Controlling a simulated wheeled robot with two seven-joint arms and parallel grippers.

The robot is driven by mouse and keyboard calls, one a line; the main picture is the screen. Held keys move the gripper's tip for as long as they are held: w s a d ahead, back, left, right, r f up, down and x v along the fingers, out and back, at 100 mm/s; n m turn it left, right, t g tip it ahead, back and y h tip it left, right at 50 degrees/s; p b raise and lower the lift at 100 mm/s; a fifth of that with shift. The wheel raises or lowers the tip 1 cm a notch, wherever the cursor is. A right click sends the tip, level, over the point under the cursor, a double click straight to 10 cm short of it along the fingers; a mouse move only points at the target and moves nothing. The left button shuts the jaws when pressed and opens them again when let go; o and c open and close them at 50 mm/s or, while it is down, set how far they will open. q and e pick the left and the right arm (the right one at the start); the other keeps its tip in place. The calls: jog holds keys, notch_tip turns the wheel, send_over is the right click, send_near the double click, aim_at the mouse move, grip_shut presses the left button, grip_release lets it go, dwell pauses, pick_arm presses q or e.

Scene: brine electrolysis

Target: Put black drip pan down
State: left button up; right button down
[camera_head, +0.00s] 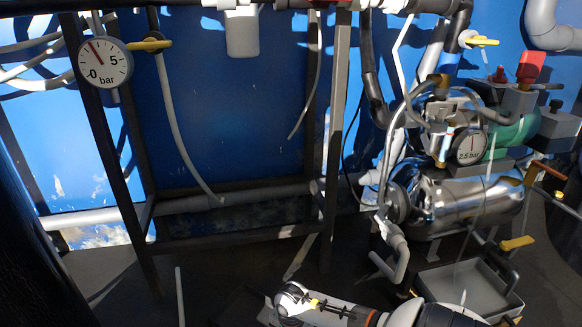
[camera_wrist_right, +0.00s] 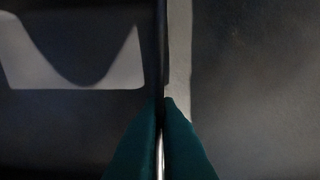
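My right arm comes in from the lower right in the head view, and its gripper (camera_head: 290,300) is low over the dark floor. In the right wrist view, the green fingertips (camera_wrist_right: 162,105) are close together on a thin dark upright edge, which looks like the wall of the black drip pan (camera_wrist_right: 160,45). In the head view, the pan is hard to tell from the dark floor beside the gripper. Whether it touches the floor cannot be told. My left gripper is not in view.
Dark frame posts (camera_head: 335,150) stand behind. A pale thin rod (camera_head: 179,295) rises at the lower left. The floor (camera_head: 110,280) there looks mostly clear.

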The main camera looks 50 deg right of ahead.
jog(key=shift+r, duration=0.1)
jog(key=c, duration=2)
grip_release()
jog(key=shift+c, duration=0.2)
jog(key=o, duration=0.4)
